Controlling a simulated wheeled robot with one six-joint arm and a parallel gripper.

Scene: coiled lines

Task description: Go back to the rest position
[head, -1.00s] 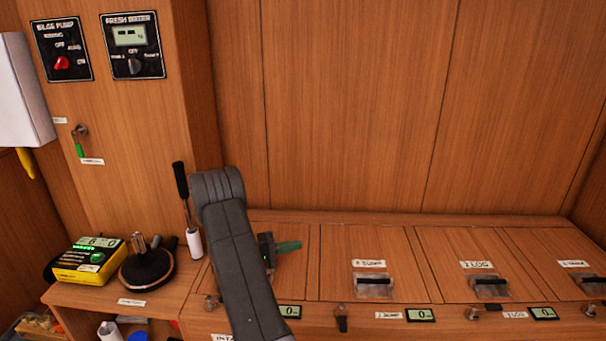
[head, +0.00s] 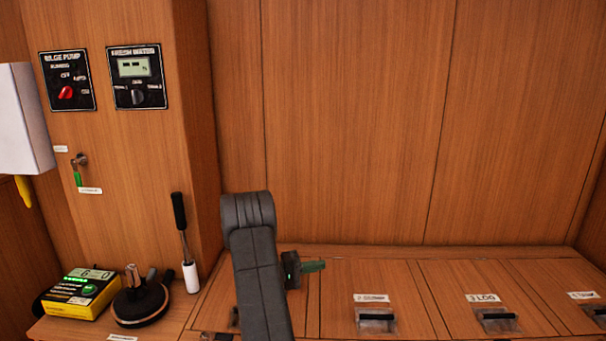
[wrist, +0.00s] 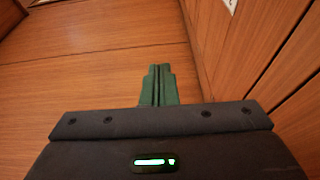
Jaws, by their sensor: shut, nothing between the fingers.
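My gripper (head: 314,266) shows in the head view to the right of my dark arm link, above the wooden locker top (head: 340,310). Its green fingers point right. In the wrist view my gripper (wrist: 158,72) has its two green fingers pressed together with nothing between them. Wood panelling (wrist: 100,60) lies beyond the fingertips. My arm link hides part of the locker top behind it.
Labelled locker lids with dark handles (head: 376,317) (head: 497,315) line the right. On the left ledge stand a yellow meter (head: 80,292), a round black-based object (head: 140,302) and a black-handled roller (head: 185,240). Bilge pump (head: 67,81) and fresh water (head: 137,77) panels hang above.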

